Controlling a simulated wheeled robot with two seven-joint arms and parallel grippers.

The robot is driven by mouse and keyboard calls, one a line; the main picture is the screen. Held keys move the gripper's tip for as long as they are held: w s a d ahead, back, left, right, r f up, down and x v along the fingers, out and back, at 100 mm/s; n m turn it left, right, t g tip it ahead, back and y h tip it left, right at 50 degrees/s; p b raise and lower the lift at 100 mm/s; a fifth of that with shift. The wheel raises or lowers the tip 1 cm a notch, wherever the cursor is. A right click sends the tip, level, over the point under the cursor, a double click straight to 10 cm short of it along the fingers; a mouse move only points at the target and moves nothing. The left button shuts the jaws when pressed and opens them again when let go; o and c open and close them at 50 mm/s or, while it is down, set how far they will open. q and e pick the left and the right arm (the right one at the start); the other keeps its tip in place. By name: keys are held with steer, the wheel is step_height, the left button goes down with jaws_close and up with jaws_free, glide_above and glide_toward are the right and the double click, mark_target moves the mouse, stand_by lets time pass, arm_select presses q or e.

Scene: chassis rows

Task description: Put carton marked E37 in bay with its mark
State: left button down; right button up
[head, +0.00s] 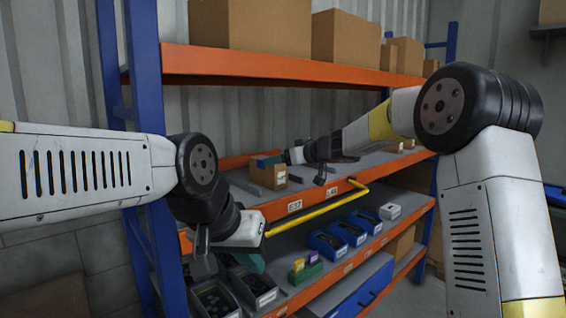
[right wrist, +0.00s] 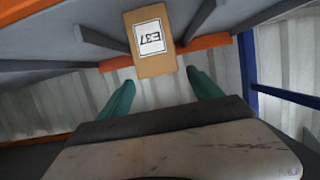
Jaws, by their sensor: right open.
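The carton marked E37 (right wrist: 150,66) is brown with a white label; the mark shows upside down in the right wrist view. In the head view a small brown carton (head: 268,177) stands on the middle shelf, by my right gripper (head: 289,157). My right gripper also shows in the right wrist view (right wrist: 163,93), its teal fingers spread and empty, with the carton beyond the tips. A small shelf tag (head: 294,206) on the orange beam seems to read E37. My left gripper (head: 250,262) hangs low before the lower shelf; its jaws are not clear.
A second tag (head: 331,192) is to the right on the beam. Grey dividers (head: 240,182) part the shelf. A yellow bar (head: 312,214) runs before the beam. Blue bins (head: 348,232) stand on the lower shelf; large boxes (head: 345,38) fill the top shelf.

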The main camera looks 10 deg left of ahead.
steer(key=s+d+r+m+t+h, duration=0.2)
steer(key=d+r, duration=0.1)
steer(key=d, duration=0.5)
steer(key=s+d+r+m+t+h, duration=0.2)
steer(key=d+r, duration=0.2)
steer(key=d, duration=0.3)
steer(key=s+d+f+m+h, duration=0.1)
steer(key=s+d+m+h, duration=0.5)
steer(key=d, duration=0.5)
steer(key=s+d+f+g+h, duration=0.1)
steer(key=s+d+f, duration=0.2)
steer(key=s, duration=0.4)
steer(key=s+d+f+g, duration=0.1)
steer(key=s+d+f, duration=0.25)
steer(key=s, duration=0.25)
steer(key=s+a+f+g, duration=0.1)
steer(key=s+f, duration=0.3)
steer(key=s, duration=0.4)
steer(key=s+f+g+y, duration=0.1)
steer(key=s+f+g, duration=0.2)
steer(key=s, duration=0.6)
steer(key=shift+a+f+g+y, duration=0.3)
steer(key=shift+a+f+g, duration=0.1)
steer(key=shift+f, duration=0.45)
